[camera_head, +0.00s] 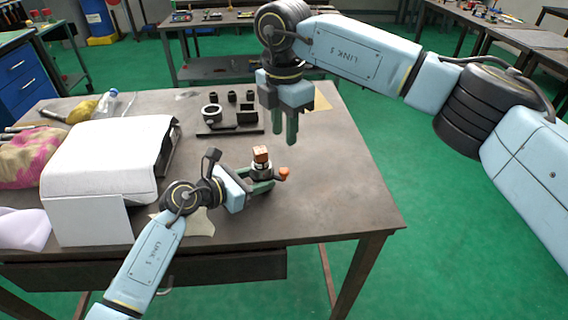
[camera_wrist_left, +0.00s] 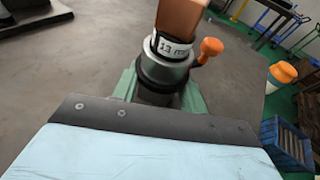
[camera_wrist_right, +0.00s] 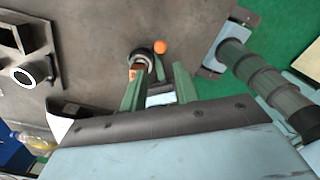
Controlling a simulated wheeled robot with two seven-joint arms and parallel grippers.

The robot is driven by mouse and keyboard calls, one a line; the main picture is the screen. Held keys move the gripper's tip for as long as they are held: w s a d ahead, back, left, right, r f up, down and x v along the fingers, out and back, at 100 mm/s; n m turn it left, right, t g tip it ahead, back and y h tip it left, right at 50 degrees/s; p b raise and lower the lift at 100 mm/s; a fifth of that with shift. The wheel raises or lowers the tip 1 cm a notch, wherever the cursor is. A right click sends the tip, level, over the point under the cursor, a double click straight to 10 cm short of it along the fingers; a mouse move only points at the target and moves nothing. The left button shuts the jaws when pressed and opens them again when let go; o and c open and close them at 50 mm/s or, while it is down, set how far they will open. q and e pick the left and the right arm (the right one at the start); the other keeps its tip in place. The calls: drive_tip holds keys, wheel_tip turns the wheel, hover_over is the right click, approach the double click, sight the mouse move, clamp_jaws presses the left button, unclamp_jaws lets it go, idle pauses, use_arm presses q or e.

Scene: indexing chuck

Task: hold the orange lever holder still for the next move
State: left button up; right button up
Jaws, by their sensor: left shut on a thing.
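The orange lever holder (camera_head: 264,171) stands upright near the table's middle, with a dark and silver round body and a lever ending in an orange knob (camera_head: 284,173). An orange-brown block (camera_head: 261,153) sits on its top. In the left wrist view the holder (camera_wrist_left: 165,72) carries a white label reading "13 m", partly cut off. My left gripper (camera_head: 264,184) is shut on the holder's lower body, one green finger on each side. My right gripper (camera_head: 286,138) points down above and behind the holder, fingers apart and empty. In the right wrist view the holder (camera_wrist_right: 141,63) lies beyond the fingertips.
A black fixture (camera_head: 230,120) with rings and blocks stands behind the holder. A white covered box (camera_head: 105,165) stands left, beside my left arm. A bottle (camera_head: 108,102) and a yellow item lie at the back left. The table (camera_head: 340,190) is clear to the right.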

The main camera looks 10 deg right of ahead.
sight(284, 170)
wheel_tip(284, 170, down, 10)
idle(0.4)
clamp_jaws()
